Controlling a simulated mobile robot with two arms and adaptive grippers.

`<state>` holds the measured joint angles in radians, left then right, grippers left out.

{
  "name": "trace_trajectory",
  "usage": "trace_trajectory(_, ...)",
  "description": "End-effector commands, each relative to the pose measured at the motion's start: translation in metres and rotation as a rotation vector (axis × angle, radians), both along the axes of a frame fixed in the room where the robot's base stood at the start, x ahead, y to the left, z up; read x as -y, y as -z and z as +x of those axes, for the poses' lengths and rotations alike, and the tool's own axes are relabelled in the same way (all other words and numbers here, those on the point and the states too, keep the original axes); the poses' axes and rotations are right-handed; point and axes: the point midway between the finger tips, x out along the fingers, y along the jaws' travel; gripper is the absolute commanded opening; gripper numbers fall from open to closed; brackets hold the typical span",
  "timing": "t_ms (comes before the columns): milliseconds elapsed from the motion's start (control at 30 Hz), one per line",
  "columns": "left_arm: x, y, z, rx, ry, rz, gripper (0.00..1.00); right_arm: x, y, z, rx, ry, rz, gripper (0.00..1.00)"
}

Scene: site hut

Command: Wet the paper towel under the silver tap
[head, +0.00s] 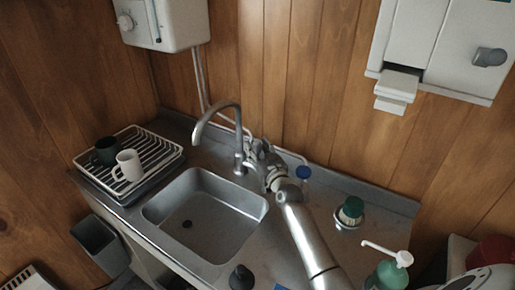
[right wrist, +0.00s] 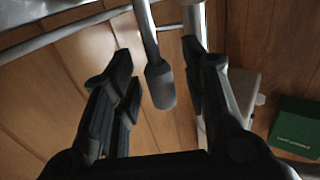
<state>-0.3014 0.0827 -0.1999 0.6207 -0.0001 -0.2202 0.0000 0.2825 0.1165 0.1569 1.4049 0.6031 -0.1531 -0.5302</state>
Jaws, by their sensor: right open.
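The silver tap (head: 238,140) stands behind the steel sink (head: 203,215), its curved spout over the basin; I see no water running. My right gripper (head: 260,153) is beside the tap's base, partly hidden by its own arm. In the right wrist view its fingers (right wrist: 160,62) are open, with a grey rounded lever end (right wrist: 160,86) between them, seemingly the tap's handle; contact is not clear. A white piece (head: 395,91) juts from the wall dispenser (head: 440,45); I cannot tell if it is paper towel. No loose towel shows. My left gripper is out of view.
A dish rack (head: 150,149) with a dark mug (head: 106,150) and a white mug (head: 129,165) is left of the sink. A dark object (head: 241,277) is at the front edge.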

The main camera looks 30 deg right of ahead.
Motion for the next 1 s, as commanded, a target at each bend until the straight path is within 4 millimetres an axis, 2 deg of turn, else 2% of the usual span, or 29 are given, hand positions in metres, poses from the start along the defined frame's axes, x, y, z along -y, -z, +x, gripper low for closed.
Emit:
trace_trajectory(400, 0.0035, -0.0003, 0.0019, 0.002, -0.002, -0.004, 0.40, 0.0009, -0.0003, 0.0062, 0.000, 0.001, -0.001, 0.41)
trace_trajectory(733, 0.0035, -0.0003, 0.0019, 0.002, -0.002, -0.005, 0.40, 0.0008, -0.0002, 0.0061, 0.000, 0.000, 0.000, 0.00)
trace_trajectory(1000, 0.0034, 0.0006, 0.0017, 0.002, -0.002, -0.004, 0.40, 0.0007, 0.0005, 0.0059, 0.001, 0.000, -0.002, 0.00)
